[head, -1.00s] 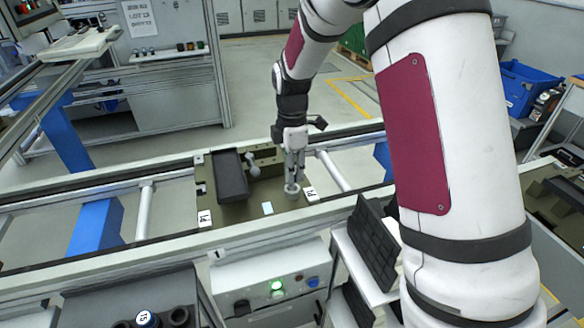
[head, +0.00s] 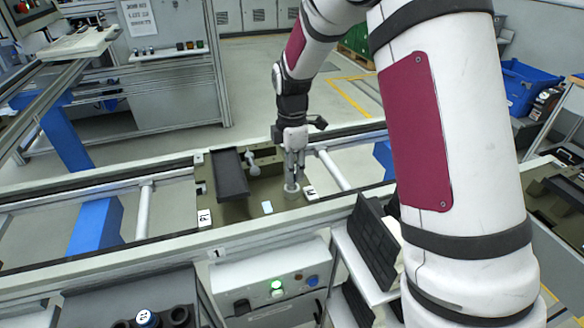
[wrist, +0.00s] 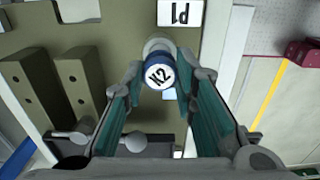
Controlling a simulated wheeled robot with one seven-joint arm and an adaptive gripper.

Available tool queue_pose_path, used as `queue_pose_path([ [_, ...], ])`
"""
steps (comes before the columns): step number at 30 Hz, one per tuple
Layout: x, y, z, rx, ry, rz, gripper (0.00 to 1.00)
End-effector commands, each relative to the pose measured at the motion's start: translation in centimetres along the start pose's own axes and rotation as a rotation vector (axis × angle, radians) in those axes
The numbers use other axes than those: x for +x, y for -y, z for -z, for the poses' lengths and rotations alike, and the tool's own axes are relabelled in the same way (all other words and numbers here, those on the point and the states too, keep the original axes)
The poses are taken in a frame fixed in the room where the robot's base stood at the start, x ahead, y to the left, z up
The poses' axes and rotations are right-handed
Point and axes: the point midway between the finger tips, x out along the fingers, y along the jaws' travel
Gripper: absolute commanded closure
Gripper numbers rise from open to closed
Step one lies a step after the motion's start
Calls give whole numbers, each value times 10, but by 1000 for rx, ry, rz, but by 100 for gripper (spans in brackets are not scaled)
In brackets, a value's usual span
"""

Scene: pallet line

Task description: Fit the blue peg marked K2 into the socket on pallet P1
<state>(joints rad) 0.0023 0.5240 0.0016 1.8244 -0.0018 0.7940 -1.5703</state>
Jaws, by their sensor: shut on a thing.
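The blue peg marked K2 (wrist: 160,72) is between the fingers of my gripper (wrist: 160,82) in the wrist view, its white label facing the camera. My gripper (head: 293,174) is shut on it and points down over the right part of pallet P1 (head: 240,210). The pale grey round socket (wrist: 157,45) shows just beyond the peg, partly hidden by it. In the head view the socket (head: 291,189) is right below the fingertips. I cannot tell whether the peg is inside the socket or only above it.
A dark tray (head: 231,175) and a grey knobbed lever (head: 251,163) are on the pallet left of my gripper. Conveyor rails (head: 130,240) run along both sides. A control box (head: 275,290) with a lit green button and a rack with another labelled peg (head: 147,318) stand in front.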

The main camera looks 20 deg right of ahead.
Motion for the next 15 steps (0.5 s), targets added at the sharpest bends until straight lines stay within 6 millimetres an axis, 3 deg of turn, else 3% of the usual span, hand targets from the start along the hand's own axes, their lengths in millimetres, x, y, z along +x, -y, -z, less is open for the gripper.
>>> queue_pose_path([
  [15,5,0,0,0,0,0,100],
])
